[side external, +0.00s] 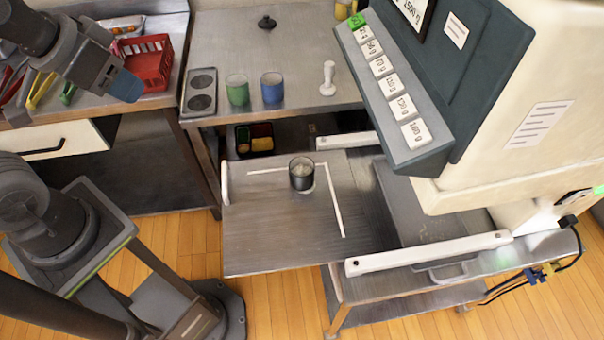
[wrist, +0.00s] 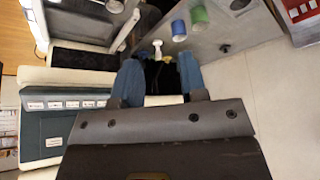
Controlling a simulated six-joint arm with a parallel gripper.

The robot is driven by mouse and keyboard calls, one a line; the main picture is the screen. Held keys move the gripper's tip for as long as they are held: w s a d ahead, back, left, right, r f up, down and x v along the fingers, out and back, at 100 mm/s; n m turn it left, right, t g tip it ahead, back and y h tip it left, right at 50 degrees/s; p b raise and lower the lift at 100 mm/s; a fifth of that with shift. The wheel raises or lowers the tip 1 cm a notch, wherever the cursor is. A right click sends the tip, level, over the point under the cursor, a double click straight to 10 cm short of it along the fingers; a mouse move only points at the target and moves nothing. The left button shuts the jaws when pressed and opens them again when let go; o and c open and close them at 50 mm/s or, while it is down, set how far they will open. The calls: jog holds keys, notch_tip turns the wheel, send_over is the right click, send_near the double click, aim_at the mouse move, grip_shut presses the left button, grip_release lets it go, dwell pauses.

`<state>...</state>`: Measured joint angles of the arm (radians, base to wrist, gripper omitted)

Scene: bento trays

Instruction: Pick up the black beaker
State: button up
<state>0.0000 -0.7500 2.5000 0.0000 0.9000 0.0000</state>
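The black beaker (side external: 302,177) stands upright on the metal pull-out tray (side external: 265,235), inside the corner of two white strips. It holds something pale. My gripper (side external: 126,86) is raised at the upper left of the side view, over the left counter and well away from the beaker. In the wrist view, my gripper's two blue fingers (wrist: 160,78) are apart with nothing held between them.
A green cup (side external: 238,90), a blue cup (side external: 272,88) and a white pestle-like piece (side external: 328,78) stand on the back counter. A red basket (side external: 146,62) is near my gripper. A large machine (side external: 480,100) overhangs the tray's right side. The tray's front is clear.

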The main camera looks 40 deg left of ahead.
jog(key=o, duration=1)
jog(key=m+g+h, duration=0.1)
jog(key=m+g, duration=0.5)
jog(key=m, duration=1.4)
send_over(303, 174)
jog(key=s, duration=0.2)
notch_tip(303, 174, down, 20)
notch_tip(303, 174, down, 7)
jog(key=shift+d+f, duration=0.4)
jog(key=shift+f, duration=1.35)
jog(key=shift+d+f, duration=0.2)
jog(key=shift+f, duration=1.35)
